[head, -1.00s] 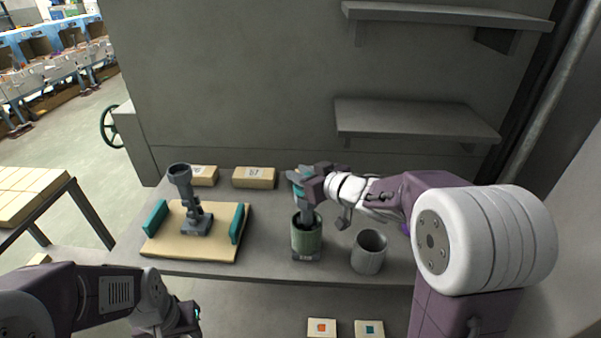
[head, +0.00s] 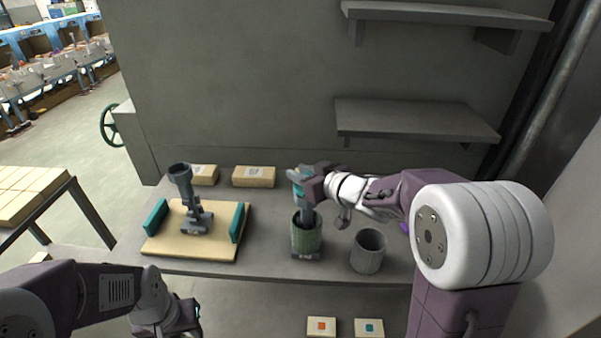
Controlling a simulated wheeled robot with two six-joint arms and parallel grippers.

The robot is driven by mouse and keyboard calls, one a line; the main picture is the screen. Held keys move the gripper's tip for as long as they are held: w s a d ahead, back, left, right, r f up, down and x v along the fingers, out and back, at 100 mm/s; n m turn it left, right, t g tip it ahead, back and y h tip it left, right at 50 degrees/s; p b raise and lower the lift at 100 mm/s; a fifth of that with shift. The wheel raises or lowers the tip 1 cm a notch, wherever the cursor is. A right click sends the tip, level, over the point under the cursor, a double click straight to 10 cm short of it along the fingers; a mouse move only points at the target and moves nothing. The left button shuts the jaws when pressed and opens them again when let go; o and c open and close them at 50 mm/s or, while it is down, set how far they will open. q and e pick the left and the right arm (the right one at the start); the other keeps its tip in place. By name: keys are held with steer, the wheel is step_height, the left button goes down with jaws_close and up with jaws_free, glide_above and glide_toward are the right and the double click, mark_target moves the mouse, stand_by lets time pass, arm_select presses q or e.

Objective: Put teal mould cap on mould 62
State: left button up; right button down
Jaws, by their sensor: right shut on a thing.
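A green, rough-walled mould (head: 306,238) stands upright on a small dark base with a label too small to read surely. My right gripper (head: 307,208) is just above its dark mouth. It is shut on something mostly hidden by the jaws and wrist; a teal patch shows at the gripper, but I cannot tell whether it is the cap. A grey mould with a flared top (head: 187,193) stands upright on a labelled base at the left. My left gripper (head: 193,318) is low at the left, away from the moulds; its jaws are not clear.
A grey cup (head: 368,252) stands right of the green mould. A tan board (head: 163,247) with teal side bars lies under the left mould. Tan blocks (head: 254,177) lie behind. Cards with an orange mark (head: 321,327) and a teal mark (head: 369,328) lie lower front. Shelves (head: 415,120) jut from the back wall.

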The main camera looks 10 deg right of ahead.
steer(key=shift+f+b, duration=0.45)
steer(key=shift+f, duration=0.15)
steer(key=c, duration=1.5)
jaws_free()
steer(key=shift+o, duration=0.2)
steer(key=shift+s+d+r+p, duration=0.2)
steer(key=shift+s+r+p, duration=0.05)
steer(key=shift+p, duration=0.05)
steer(key=p+v, duration=0.5)
steer(key=v, duration=0.5)
steer(key=shift+s, duration=0.25)
steer(key=shift+f, duration=0.1)
